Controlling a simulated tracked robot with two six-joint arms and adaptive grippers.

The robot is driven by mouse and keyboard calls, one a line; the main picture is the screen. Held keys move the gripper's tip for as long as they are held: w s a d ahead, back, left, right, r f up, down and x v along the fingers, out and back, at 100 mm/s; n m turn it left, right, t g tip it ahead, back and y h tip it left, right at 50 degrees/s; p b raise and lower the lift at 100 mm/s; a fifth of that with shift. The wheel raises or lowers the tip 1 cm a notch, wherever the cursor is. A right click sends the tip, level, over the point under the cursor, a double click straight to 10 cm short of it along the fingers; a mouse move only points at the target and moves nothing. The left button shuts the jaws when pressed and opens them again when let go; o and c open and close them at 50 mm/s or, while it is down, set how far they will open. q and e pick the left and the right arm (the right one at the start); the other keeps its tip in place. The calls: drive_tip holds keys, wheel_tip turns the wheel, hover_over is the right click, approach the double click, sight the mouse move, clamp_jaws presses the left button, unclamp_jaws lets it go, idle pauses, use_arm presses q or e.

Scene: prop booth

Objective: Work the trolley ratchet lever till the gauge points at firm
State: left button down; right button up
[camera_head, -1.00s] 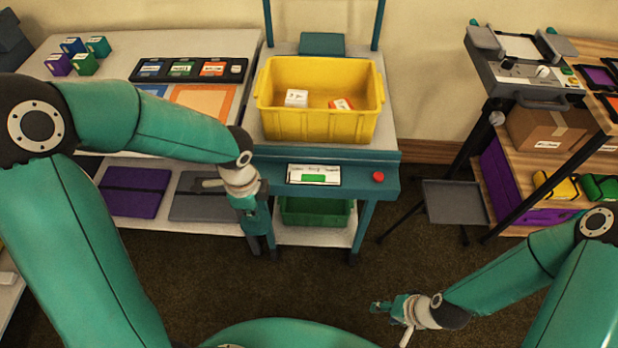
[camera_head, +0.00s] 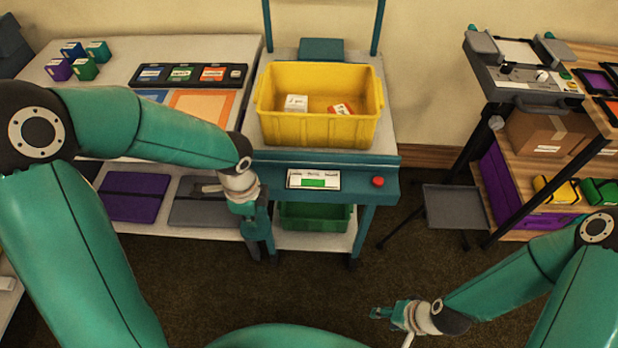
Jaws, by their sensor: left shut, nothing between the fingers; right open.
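The teal trolley (camera_head: 345,166) stands at the middle, with a white gauge panel (camera_head: 313,179) on its front. The panel has a green patch below small marks; the lettering and any pointer are too small to read. My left gripper (camera_head: 260,247) is shut and empty, pointing down at the trolley's front left corner, beside its left leg. Whether the gripper touches anything there is unclear. My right gripper (camera_head: 378,313) is open and empty, low over the floor at the lower right.
A yellow bin (camera_head: 318,128) with two small boxes sits on the trolley, a green bin (camera_head: 314,216) below. A red button (camera_head: 378,181) is right of the gauge. A table (camera_head: 140,50) stands left, a grey stand (camera_head: 455,207) right. Carpet between is clear.

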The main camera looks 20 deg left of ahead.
sight(256, 230)
idle(0.4)
use_arm(q)
drive_tip(key=shift+f+b, duration=2.75)
drive_tip(key=shift+f, duration=0.4)
wheel_tip(256, 230, up, 9)
drive_tip(key=p, duration=0.8)
drive_tip(key=shift+r, duration=0.15)
